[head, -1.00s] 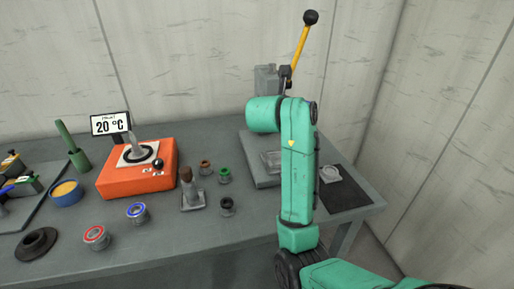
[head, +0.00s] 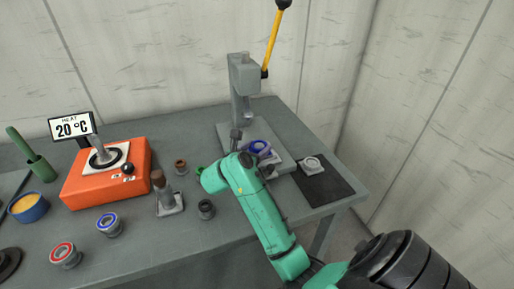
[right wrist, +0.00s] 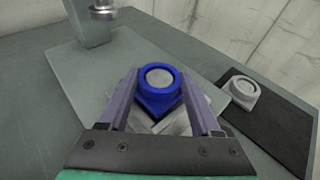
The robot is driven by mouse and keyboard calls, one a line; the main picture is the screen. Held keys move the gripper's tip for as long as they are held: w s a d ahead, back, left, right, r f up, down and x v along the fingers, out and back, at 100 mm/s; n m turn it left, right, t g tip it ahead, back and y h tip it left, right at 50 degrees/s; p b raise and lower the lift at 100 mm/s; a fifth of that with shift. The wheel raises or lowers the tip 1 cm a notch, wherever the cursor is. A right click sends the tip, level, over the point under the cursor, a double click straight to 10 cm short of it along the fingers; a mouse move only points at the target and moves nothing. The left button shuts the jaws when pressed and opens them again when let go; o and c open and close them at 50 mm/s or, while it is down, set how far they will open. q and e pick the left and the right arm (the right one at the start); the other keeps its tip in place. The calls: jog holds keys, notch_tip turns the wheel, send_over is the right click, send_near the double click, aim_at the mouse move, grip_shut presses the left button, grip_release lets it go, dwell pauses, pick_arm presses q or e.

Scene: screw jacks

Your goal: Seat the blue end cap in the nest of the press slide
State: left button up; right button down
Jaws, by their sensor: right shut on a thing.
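The blue end cap (head: 261,147) is at the press, between the fingers of my right gripper (right wrist: 160,90), which is shut on it. In the right wrist view the cap (right wrist: 154,101) shows a round blue rim with a grey centre and a pointed near edge. The grey press slide (right wrist: 178,125) lies directly beneath it, and the cap and fingers hide most of the nest. I cannot tell whether the cap touches the nest or hangs just above it. The press ram (right wrist: 103,11) is behind and to the left. My left gripper is not in view.
The press column (head: 241,85) with its yellow lever (head: 272,40) stands behind. A grey part (head: 313,165) lies on a black mat (head: 328,187) to the right. An orange heater (head: 105,177) and several small bushings and ringed parts are to the left.

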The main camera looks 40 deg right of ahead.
jog(key=shift+d+f, duration=0.1)
jog(key=shift+f, duration=0.25)
jog(key=shift+f, duration=0.15)
jog(key=shift+c, duration=0.4)
grip_release()
jog(key=shift+a+r, duration=0.2)
jog(key=shift+r, duration=0.05)
jog(key=p+v, duration=0.2)
jog(key=v, duration=0.9)
jog(key=shift+s+a, duration=0.2)
jog(key=shift+a, duration=0.1)
